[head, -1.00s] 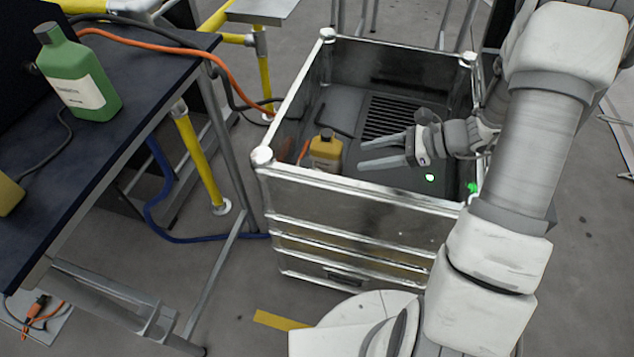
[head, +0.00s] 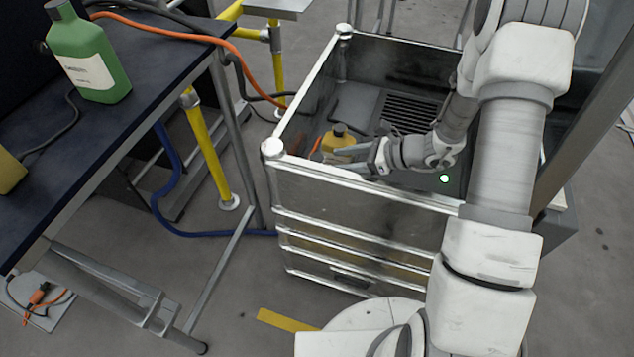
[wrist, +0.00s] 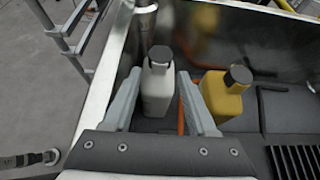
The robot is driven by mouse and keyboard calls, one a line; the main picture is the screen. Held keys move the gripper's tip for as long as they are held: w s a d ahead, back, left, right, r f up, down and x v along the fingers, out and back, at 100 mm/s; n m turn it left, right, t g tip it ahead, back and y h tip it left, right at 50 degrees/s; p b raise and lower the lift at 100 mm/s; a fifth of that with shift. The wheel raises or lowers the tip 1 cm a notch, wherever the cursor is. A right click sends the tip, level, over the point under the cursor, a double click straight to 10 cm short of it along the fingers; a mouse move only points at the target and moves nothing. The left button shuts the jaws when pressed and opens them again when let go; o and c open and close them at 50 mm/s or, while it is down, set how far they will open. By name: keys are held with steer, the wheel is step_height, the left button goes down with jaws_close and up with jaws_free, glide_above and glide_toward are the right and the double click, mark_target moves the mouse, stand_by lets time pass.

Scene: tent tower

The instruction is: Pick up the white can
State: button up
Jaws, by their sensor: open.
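The white can (wrist: 158,88), pale with a dark cap, stands upright inside the metal crate near its corner in the wrist view. My gripper (wrist: 159,75) is open, with one finger on each side of the can; I cannot tell whether either finger touches it. In the head view my gripper (head: 340,157) is low in the crate, partly behind its near wall. I cannot see the white can in the head view.
A yellow bottle (wrist: 224,97) with a dark cap stands close to the right finger; it also shows in the head view (head: 336,140). The crate (head: 350,203) has high walls around my gripper. A green bottle (head: 90,55) stands on the dark table (head: 150,75) at left.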

mark_target(324, 161)
steer(key=b+x, duration=0.1)
steer(key=x, duration=0.4)
steer(key=shift+a+f, duration=0.1)
steer(key=shift+a, duration=0.05)
jaws_close()
steer(key=shift+w, duration=0.1)
stand_by(1.1)
